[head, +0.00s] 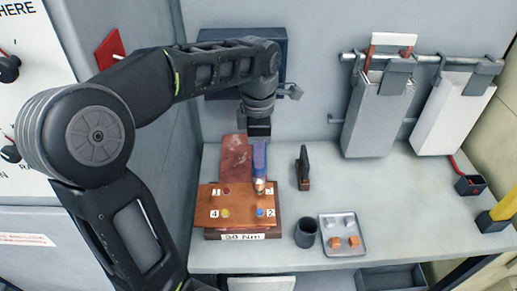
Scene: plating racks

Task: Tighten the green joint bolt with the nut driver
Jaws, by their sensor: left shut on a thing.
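My left gripper (259,137) points down over the copper-coloured plate block and is shut on the nut driver (260,157), which has a blue handle and stands about upright. The driver's lower end (259,187) is at the plate's upper right position, beside a number label. I cannot tell whether it touches a bolt. No green bolt shows; the driver may hide it. The joint block (210,200) bears a red bolt (226,190), a yellow bolt (226,212) and a blue bolt (260,211). A "30 Nm" label is on its front. My right gripper is not in view.
A dark upright tool (303,170) stands right of the block. A dark cup (305,234) and a tray (343,250) with grey and orange pieces are at the front. Grey and white containers (378,115) hang on a rail behind.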

